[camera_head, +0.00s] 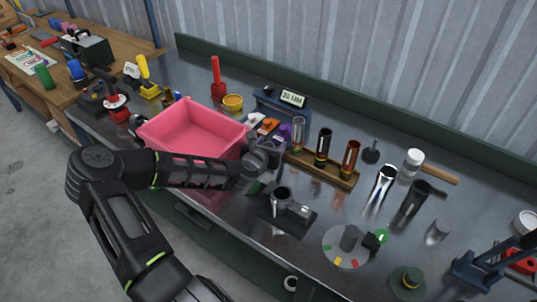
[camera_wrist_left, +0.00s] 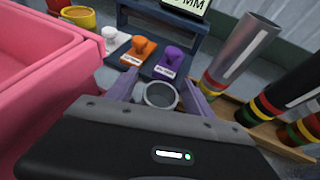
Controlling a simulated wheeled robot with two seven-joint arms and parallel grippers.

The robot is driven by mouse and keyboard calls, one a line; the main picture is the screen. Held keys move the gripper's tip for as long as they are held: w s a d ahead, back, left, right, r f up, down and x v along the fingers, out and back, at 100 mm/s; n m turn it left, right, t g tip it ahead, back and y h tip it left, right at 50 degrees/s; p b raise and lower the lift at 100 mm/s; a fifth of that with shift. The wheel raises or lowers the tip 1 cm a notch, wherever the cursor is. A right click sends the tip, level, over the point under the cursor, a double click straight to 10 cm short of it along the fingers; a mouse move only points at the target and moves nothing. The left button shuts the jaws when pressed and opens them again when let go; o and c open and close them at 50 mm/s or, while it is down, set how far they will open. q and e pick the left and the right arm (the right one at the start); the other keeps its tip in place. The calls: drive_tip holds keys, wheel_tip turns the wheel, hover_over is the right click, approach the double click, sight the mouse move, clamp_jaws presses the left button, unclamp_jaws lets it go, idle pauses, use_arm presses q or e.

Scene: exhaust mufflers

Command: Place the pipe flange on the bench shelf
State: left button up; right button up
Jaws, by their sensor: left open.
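A grey, hollow round part (camera_wrist_left: 160,95), which may be the pipe flange, shows between the fingers of my left gripper (camera_wrist_left: 165,86) in the wrist view. The jaws are apart, and I cannot tell whether they touch it. In the head view my left gripper (camera_head: 264,157) is at the right side of the pink bin, and hides most of what lies beneath. A dark blue raised stand with a display (camera_head: 281,104), possibly the bench shelf, stands behind it. It also shows at the top of the wrist view (camera_wrist_left: 180,27). My right gripper is out of view.
The pink bin (camera_head: 190,118) is close on the left. White, orange (camera_wrist_left: 140,50) and purple (camera_wrist_left: 173,60) labelled pieces stand before the stand. A wooden rack (camera_head: 322,170) with several colour-banded tubes is on the right.

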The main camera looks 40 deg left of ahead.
use_arm(q)
clamp_jaws()
idle(0.7)
